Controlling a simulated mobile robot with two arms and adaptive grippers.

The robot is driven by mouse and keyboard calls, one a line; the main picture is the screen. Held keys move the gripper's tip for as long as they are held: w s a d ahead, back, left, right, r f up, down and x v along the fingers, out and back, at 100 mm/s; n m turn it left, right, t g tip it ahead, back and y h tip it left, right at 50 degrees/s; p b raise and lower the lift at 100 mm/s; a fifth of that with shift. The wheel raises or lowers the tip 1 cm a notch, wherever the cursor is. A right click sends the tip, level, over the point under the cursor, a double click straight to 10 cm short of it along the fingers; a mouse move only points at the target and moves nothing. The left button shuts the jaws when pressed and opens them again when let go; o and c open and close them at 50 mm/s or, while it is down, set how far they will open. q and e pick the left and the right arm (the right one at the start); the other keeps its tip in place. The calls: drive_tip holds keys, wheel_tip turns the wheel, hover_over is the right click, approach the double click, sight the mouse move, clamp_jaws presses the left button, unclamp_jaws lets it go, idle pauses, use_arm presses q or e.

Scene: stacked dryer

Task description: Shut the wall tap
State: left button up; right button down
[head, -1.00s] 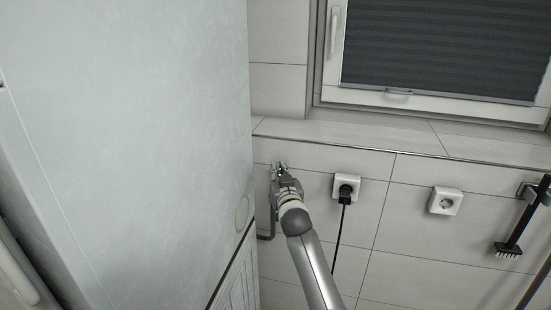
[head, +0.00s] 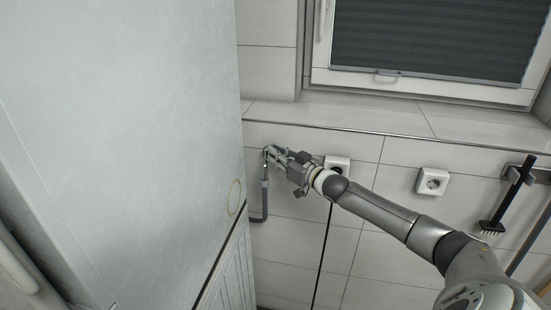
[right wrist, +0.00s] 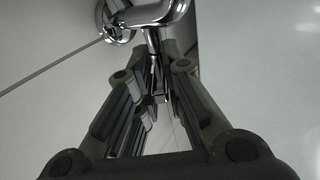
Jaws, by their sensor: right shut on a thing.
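The wall tap (head: 266,153) is on the tiled wall just right of the large pale cabinet side, with a grey hose (head: 264,195) hanging below it. In the right wrist view the chrome tap body (right wrist: 150,14) is at the top, with a chrome stem running from it down between my fingers. My right gripper (head: 274,155) reaches the tap from the right. In the right wrist view its fingers (right wrist: 153,85) are shut on the tap's narrow chrome part. The exact handle angle cannot be told. My left gripper is not in view.
The large pale appliance side (head: 120,120) stands close to the left of the tap. A socket with a plug (head: 338,166) is partly behind my right arm. Another socket (head: 432,181) and a black brush (head: 508,195) are further right. A window (head: 430,45) is above the ledge.

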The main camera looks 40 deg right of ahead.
drive_tip(key=shift+w+d+r+n+g+y, duration=0.1)
drive_tip(key=shift+d+n+g+y, duration=0.15)
drive_tip(key=shift+n+y, duration=0.5)
drive_tip(key=shift+w+d+r+n+g+y, duration=0.15)
drive_tip(key=shift+d+n+y, duration=0.25)
drive_tip(key=shift+y, duration=0.65)
drive_tip(key=shift+d+f+n+g+y, duration=0.1)
drive_tip(key=shift+n+g+y, duration=0.2)
drive_tip(key=shift+n+y, duration=0.4)
drive_tip(key=c, duration=1.5)
unclamp_jaws()
drive_tip(key=shift+f, duration=0.1)
drive_tip(key=v, duration=1.2)
drive_tip(key=shift+f, duration=0.1)
